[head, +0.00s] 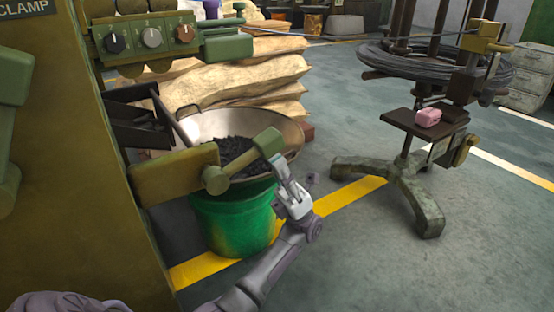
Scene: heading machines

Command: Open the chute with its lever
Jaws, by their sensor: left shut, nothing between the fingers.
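The lever (242,163) is an olive-green bar with a round hub at one end and a thick knob at the other. It slants up to the right from a green bracket (176,174) on the machine's side. A dark metal chute (142,122) shows behind the bracket, above a wide pan of dark small pieces (238,148); the bracket hides part of it. My left gripper (279,165) is shut and empty. Its fingertips are at the lever's knob, just below it in the picture; I cannot tell whether they touch. My right gripper is not in view.
A green bucket (235,218) stands under the pan. Full sacks (245,75) are stacked behind. A control panel with knobs (151,38) overhangs the chute. A wire-coil stand (420,190) with a pink object (428,117) is at right. The floor between is clear.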

